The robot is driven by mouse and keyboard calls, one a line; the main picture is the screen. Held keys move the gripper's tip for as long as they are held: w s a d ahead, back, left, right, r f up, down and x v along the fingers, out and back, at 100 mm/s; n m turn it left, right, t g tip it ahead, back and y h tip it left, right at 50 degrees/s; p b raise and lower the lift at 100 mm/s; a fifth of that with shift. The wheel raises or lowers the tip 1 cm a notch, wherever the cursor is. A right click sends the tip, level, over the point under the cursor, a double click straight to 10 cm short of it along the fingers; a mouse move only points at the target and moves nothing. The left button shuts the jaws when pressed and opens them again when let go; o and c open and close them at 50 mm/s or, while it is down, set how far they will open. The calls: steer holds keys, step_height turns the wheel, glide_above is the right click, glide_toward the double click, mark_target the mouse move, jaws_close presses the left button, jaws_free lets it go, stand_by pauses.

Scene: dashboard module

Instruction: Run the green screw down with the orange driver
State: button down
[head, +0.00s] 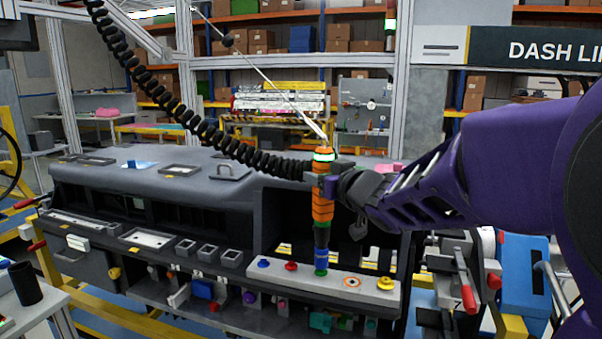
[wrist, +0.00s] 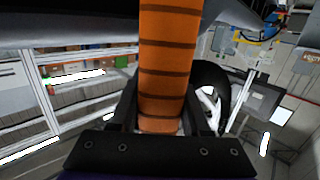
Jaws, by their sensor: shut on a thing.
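The orange driver (head: 322,207) stands upright over the light strip at the front of the dashboard module. My gripper (head: 329,187) is shut around its upper body. In the wrist view the driver's orange, dark-banded body (wrist: 165,70) runs between the fingers of my gripper (wrist: 160,118). The driver's blue lower end (head: 321,256) is at the strip. A bit of green, seemingly the green screw (head: 321,272), shows right under it. The screw is mostly hidden, and I cannot tell whether the bit is seated in it.
On the strip (head: 335,289) are a blue screw (head: 264,263), a red screw (head: 291,266), an orange-ringed spot (head: 352,282) and a yellow screw (head: 385,283). A black coiled cable (head: 200,130) reaches the driver from upper left. The grey dashboard module (head: 190,172) spreads left.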

steer(key=shift+f+b, duration=0.5)
steer(key=shift+f, duration=0.2)
stand_by(0.8)
steer(key=shift+d+f+p, duration=0.1)
steer(key=shift+f+p, duration=0.25)
steer(key=shift+f, duration=0.25)
stand_by(2.7)
steer(key=shift+r, duration=0.15)
step_height(320, 180, up, 6)
steer(key=p, duration=0.5)
stand_by(0.4)
stand_by(0.4)
